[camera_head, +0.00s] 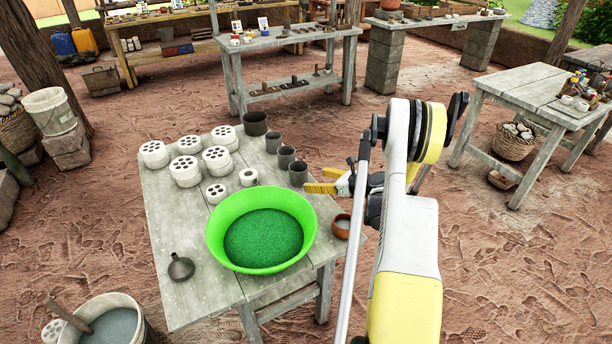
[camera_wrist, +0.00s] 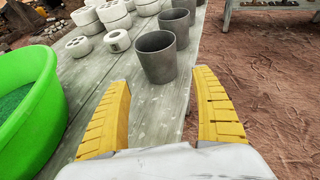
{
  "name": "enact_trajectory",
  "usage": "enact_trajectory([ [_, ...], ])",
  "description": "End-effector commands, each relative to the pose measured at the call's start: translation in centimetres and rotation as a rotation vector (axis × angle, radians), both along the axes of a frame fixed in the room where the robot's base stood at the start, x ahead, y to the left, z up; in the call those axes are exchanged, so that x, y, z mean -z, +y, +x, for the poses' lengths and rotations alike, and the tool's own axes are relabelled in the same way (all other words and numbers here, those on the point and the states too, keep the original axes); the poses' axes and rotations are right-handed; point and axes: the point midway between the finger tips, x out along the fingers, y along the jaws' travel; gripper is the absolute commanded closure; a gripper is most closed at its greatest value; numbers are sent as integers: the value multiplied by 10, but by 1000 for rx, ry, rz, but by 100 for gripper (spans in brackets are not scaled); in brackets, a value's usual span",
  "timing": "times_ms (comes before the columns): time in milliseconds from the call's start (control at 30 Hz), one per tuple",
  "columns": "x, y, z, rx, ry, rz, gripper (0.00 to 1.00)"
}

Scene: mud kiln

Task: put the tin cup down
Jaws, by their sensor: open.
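Several grey tin cups stand upright in a row on the right part of the wooden table (camera_head: 180,290). The nearest tin cup (camera_head: 298,174) stands near the table's right edge, and it also shows in the wrist view (camera_wrist: 156,60). A second tin cup (camera_head: 286,157) stands just behind it, also seen in the wrist view (camera_wrist: 176,27). A third tin cup (camera_head: 273,143) is farther back. My gripper (camera_head: 314,180) is open and empty, just right of the nearest cup. In the wrist view its yellow fingers (camera_wrist: 163,78) are spread, with that cup beyond the gap between them.
A green basin (camera_head: 219,228) with green contents fills the table's front middle. White perforated blocks (camera_head: 186,172) stand left of the cups. A dark pot (camera_head: 255,124) is at the back, and a small brown bowl (camera_head: 341,228) is at the right edge. A grey funnel-shaped piece (camera_head: 181,267) lies front left.

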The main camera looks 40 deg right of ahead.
Motion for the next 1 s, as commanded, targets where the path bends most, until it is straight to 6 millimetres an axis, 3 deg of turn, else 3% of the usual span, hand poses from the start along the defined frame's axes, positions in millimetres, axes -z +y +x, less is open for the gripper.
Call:
enact_trajectory([
  [233,-11,-4,-25,0,-1,0,24],
  [367,-14,-1,-25,-9,3,-11,24],
  [467,-31,14,-14,-56,21,-80,24],
  [567,-63,47,4,-160,57,-228,24],
  [733,-131,133,20,-424,113,-587,24],
  [867,-175,203,10,-646,128,-872,24],
  [1000,-213,274,-21,-898,117,-1178,24],
])
